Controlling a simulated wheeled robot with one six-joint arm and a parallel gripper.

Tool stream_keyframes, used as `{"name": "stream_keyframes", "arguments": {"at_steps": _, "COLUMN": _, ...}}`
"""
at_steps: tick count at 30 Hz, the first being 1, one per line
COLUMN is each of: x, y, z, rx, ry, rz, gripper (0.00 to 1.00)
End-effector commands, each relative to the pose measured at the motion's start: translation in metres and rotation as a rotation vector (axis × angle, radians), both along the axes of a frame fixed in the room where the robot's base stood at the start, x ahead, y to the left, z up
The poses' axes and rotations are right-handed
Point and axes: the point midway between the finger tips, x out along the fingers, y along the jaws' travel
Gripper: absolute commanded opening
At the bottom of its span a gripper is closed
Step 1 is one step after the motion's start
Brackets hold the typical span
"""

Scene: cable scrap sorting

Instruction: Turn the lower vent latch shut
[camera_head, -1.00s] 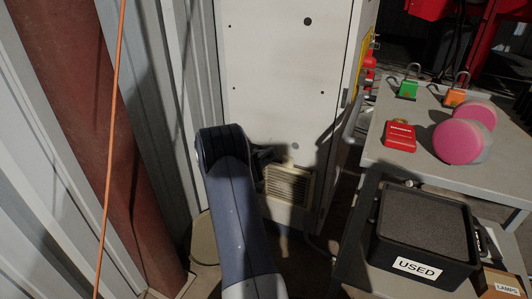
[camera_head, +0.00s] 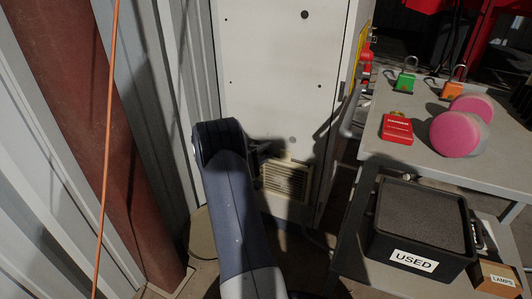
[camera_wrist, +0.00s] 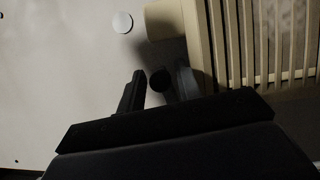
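The lower vent (camera_head: 286,181) is a beige slatted grille low on the pale cabinet; it fills the right of the wrist view (camera_wrist: 262,40). A beige tab (camera_wrist: 165,18) sticks out from the vent frame's left edge, perhaps the latch; I cannot tell how it is turned. My gripper (camera_wrist: 160,84) is open, its two dark fingers apart. The right finger is close to the vent frame. A dark round spot shows between the fingers; I cannot tell if it is a hole or a knob. In the head view my gripper (camera_head: 262,152) is dark and partly hidden behind my arm.
The cabinet face (camera_head: 275,70) is flat with a few dark spots. A white disc (camera_wrist: 122,22) is on it left of the tab. At right stand a grey table (camera_head: 435,172) with padlocks and pink-faced rolls, and a black USED bin (camera_head: 375,238). An orange cable (camera_head: 108,140) hangs at left.

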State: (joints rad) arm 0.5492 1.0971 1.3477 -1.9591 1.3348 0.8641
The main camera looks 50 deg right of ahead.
Motion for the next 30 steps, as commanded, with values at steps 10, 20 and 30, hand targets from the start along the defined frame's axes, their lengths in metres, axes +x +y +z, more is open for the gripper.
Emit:
{"name": "stream_keyframes", "arguments": {"at_steps": 10, "x": 0.0, "y": 0.001, "z": 0.0, "rx": 0.0, "ry": 0.0, "rz": -0.001, "gripper": 0.41}}
{"name": "stream_keyframes", "arguments": {"at_steps": 20, "x": 0.006, "y": 0.051, "z": 0.0, "rx": 0.001, "ry": 0.002, "rz": 0.004, "gripper": 0.41}}
{"name": "stream_keyframes", "arguments": {"at_steps": 30, "x": 0.011, "y": 0.102, "z": -0.005, "rx": 0.0, "ry": 0.001, "rz": 0.001, "gripper": 0.41}}
